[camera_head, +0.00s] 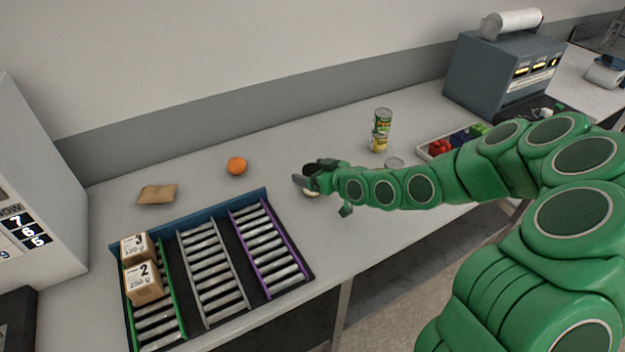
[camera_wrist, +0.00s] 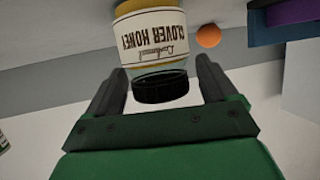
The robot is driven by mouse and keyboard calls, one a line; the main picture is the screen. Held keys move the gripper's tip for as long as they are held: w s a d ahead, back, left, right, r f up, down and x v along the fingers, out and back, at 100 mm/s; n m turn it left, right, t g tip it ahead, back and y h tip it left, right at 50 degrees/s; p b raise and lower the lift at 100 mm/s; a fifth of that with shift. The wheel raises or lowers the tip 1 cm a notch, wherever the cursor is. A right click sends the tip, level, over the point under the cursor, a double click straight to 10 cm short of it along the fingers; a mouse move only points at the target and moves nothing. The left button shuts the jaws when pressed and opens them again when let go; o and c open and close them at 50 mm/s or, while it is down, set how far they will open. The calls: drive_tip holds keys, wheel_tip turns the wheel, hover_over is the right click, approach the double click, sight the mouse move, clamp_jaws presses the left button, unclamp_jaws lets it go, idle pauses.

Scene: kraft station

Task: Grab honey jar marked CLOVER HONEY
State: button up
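The honey jar shows in the wrist view, with a cream label (camera_wrist: 155,38) reading CLOVER HONEY, amber contents and a black lid (camera_wrist: 160,87). It appears upside down in that picture. My gripper (camera_wrist: 160,65) is open, with one dark finger on each side of the jar's lid end and a visible gap on both sides. In the head view my gripper (camera_head: 313,176) is over the middle of the counter. The jar there is mostly hidden by it, with only a small pale part (camera_head: 311,193) showing below the fingers.
An orange (camera_head: 237,166) and a brown packet (camera_head: 157,194) lie to the left. A roller rack (camera_head: 251,197) stands in front, with boxes (camera_head: 144,283) in its left lane. Stacked cans (camera_head: 381,130), a tray (camera_head: 424,152) of coloured items and a grey machine (camera_head: 478,75) are to the right.

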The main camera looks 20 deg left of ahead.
drive_tip(key=c, duration=1.2)
drive_tip(key=shift+r, duration=0.1)
